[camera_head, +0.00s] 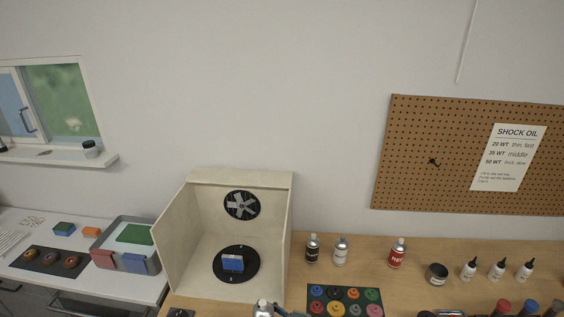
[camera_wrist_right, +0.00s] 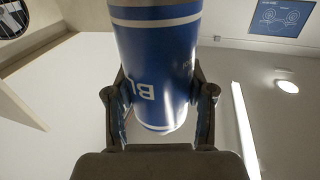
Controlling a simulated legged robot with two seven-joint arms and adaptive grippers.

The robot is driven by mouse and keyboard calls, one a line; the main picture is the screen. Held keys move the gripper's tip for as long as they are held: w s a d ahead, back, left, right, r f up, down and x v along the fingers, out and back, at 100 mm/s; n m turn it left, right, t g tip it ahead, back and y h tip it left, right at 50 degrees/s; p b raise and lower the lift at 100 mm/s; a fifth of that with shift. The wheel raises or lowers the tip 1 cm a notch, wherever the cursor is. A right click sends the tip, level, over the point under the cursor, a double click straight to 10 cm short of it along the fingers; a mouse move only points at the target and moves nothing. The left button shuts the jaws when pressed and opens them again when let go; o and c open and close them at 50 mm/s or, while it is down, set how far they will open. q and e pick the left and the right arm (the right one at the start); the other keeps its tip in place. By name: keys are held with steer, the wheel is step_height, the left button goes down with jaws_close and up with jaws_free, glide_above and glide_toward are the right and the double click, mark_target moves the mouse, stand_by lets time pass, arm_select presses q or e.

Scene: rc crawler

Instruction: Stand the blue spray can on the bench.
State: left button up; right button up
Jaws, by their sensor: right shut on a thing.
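The blue spray can (camera_wrist_right: 157,65) fills the upper middle of the right wrist view, with white lettering and a pale band. My right gripper (camera_wrist_right: 160,98) is shut on it, one finger on each side. In the head view a silvery can top (camera_head: 263,307) shows at the bottom edge, apparently the same can, with the rest cut off by the frame. The wooden bench (camera_head: 345,270) runs along the wall at the right. My left gripper is in neither view.
Black-labelled (camera_head: 312,249), white (camera_head: 340,251) and red (camera_head: 397,254) cans stand behind a mat of colored discs (camera_head: 317,309). Bare bench lies between them.

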steer(key=w+d+f+m+t+h, duration=0.2)
steer(key=d+m+t+h, duration=0.1)
steer(key=d+m+t, duration=0.15)
steer(key=w+d+f+m+t+h, duration=0.1)
steer(key=w+d+m+t+h, duration=0.25)
steer(key=d, duration=0.25)
steer(key=s+d+f+m+t+h, duration=0.2)
steer(key=d+h, duration=0.3)
steer(key=d, duration=0.3)
steer(key=s+d+f+m+t+h, duration=0.2)
steer(key=d+f+m+h, duration=0.1)
steer(key=d, duration=0.4)
steer(key=shift+s+d+f+m+h, duration=0.35)
steer(key=shift+m+h, duration=0.25)
steer(key=shift+h, duration=0.65)
